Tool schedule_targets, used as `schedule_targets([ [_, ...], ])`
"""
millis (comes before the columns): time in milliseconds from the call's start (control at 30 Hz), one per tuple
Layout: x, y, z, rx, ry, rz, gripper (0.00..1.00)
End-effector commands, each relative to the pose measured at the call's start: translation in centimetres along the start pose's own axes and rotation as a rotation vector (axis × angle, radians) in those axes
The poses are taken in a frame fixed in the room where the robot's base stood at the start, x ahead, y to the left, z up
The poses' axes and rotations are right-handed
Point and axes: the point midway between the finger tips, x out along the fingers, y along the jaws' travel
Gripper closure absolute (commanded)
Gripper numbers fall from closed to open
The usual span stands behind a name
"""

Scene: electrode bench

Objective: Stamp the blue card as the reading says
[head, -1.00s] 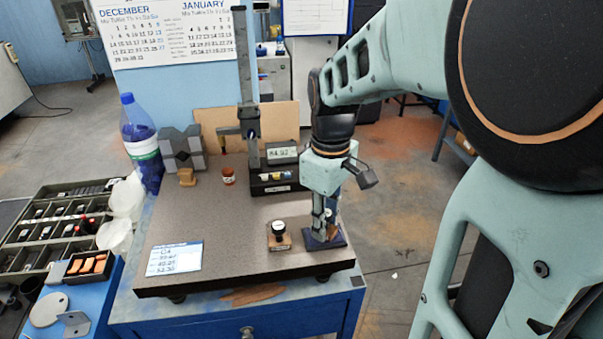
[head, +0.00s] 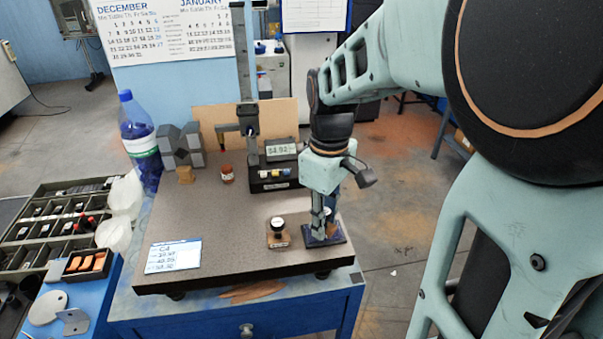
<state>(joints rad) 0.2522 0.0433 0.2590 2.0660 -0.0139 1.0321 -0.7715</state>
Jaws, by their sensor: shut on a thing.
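My gripper (head: 319,232) points down at the front right of the stone plate. It is shut on what looks like a stamp (head: 332,227), mostly hidden behind the fingers. This stamp is over or on a dark blue pad (head: 339,237); I cannot tell whether it touches. A white card with a blue header and written lines (head: 173,255) lies flat at the front left of the plate. A gauge display (head: 281,150) at the back shows digits too small to read surely.
The granite plate (head: 215,230) is bare between card and stamps. A parts case (head: 50,227) and an orange-filled tray (head: 88,263) are on the left.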

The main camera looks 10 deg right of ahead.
Motion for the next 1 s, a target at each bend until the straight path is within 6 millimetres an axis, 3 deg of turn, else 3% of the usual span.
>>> schedule_targets([
  [467, 0.0, -0.1, 0.1, 0.0, -0.003, -0.003, 0.93],
  [1000, -4.4, -0.1, 0.0, -0.001, -0.001, -0.001, 0.93],
])
